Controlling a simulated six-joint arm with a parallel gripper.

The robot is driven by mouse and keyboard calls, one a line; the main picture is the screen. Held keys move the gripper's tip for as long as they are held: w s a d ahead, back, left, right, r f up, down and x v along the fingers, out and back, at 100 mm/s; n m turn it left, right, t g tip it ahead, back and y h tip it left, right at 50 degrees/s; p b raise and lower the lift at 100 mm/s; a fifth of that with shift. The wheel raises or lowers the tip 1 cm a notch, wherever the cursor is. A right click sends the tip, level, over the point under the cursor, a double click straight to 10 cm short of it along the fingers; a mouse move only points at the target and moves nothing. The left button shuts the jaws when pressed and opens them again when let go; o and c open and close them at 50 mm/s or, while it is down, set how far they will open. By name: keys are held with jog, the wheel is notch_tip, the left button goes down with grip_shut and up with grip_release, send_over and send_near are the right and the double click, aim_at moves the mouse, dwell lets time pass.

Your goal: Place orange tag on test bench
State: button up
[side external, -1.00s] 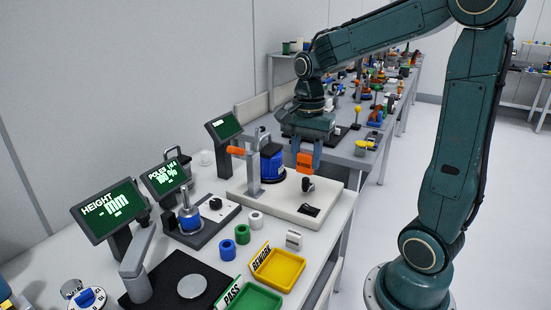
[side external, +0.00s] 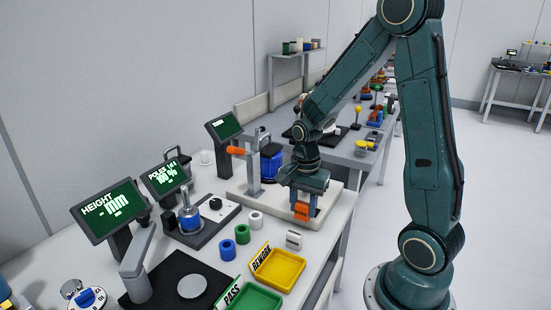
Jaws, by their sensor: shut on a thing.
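The orange tag (side external: 301,209) is between the fingers of my gripper (side external: 302,211), which is shut on it. My gripper points down over the front right part of the pale base plate of the test bench (side external: 239,192). The tag is low, close to the plate; whether it touches the plate I cannot tell. The test bench carries a blue cylinder (side external: 270,165), a grey post and an orange-handled clamp (side external: 237,151). The black knob and switch on the plate are hidden behind my gripper.
A yellow REWORK tray (side external: 283,272) and a green PASS tray (side external: 258,300) lie at the front of the table. Blue, green and white rings (side external: 256,220) stand left of my gripper. Display screens (side external: 110,208) line the left. A second cluttered table is behind.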

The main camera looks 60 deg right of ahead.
aim_at(303, 203)
jog(key=shift+f, duration=1.05)
jog(key=shift+f, duration=0.1)
jog(key=shift+f, duration=1.8)
jog(key=shift+f, duration=0.15)
jog(key=o, duration=1)
jog(key=shift+c, duration=0.2)
jog(key=shift+r, duration=6.15)
